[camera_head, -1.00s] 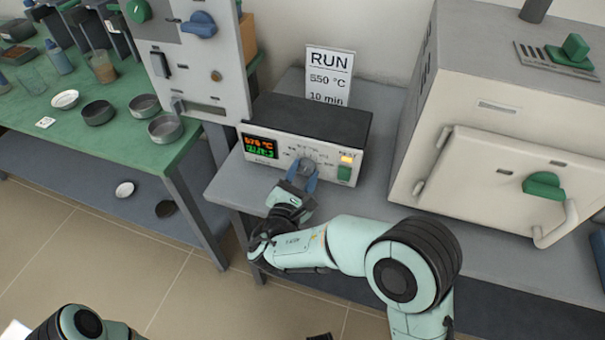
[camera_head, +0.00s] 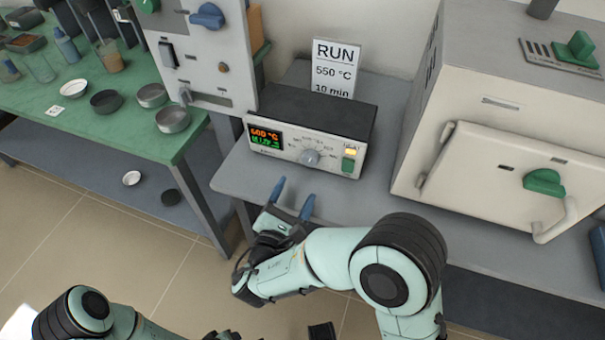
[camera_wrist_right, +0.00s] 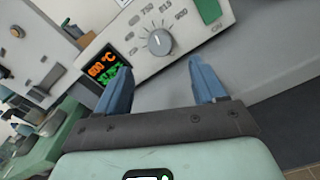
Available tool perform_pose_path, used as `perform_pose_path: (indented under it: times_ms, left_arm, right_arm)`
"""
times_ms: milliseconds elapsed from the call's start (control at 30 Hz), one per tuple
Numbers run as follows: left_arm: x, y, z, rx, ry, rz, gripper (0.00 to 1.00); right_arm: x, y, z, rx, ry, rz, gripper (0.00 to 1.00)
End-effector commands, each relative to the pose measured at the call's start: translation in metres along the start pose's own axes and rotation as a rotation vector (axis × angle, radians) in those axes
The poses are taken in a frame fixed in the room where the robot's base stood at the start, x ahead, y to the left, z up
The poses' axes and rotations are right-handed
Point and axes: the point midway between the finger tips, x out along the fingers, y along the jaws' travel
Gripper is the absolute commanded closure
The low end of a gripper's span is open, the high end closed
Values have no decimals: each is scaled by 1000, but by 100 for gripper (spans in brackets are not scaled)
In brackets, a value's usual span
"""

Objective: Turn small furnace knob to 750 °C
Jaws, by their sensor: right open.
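The small furnace control box (camera_head: 310,125) stands on the grey bench, with a grey round knob (camera_head: 310,158) on its front. The knob also shows in the right wrist view (camera_wrist_right: 159,42), with a pale pointer line and a printed scale around it. The orange display (camera_wrist_right: 103,69) reads 600 °C; the green line below is hard to read. My right gripper (camera_head: 293,193) is open and empty, its blue fingers in front of and below the knob, apart from it. My left arm (camera_head: 85,315) enters at the bottom left; its fingers cannot be made out.
A sign (camera_head: 335,68) behind the box reads RUN, 550 °C, 10 min. A large furnace (camera_head: 485,120) with a green handle stands right. A tall panel (camera_head: 205,60) stands left, beside a green table (camera_head: 120,140) with dishes. The bench before the box is clear.

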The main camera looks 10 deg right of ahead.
Motion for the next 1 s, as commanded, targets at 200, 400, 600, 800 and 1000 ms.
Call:
perform_pose_path:
  times_ms: [200, 400, 600, 800, 1000]
  left_arm:
    - [-4, 2, 5, 1, -16, 1, 55]
    - [-5, 2, 7, 2, -21, 1, 55]
    - [-5, 2, 7, 2, -21, 1, 55]
    - [-5, 2, 7, 2, -21, 1, 55]
    - [-12, 4, 11, 3, -35, 2, 55]
  right_arm:
    - [-35, 1, 0, 1, 1, 3, 31]
    - [-45, 0, 0, -1, 1, 1, 31]
    - [-45, 0, 0, 0, 0, 1, 31]
    - [-45, 0, 0, 0, 0, 0, 31]
    - [-46, 3, 7, 2, -2, 1, 31]
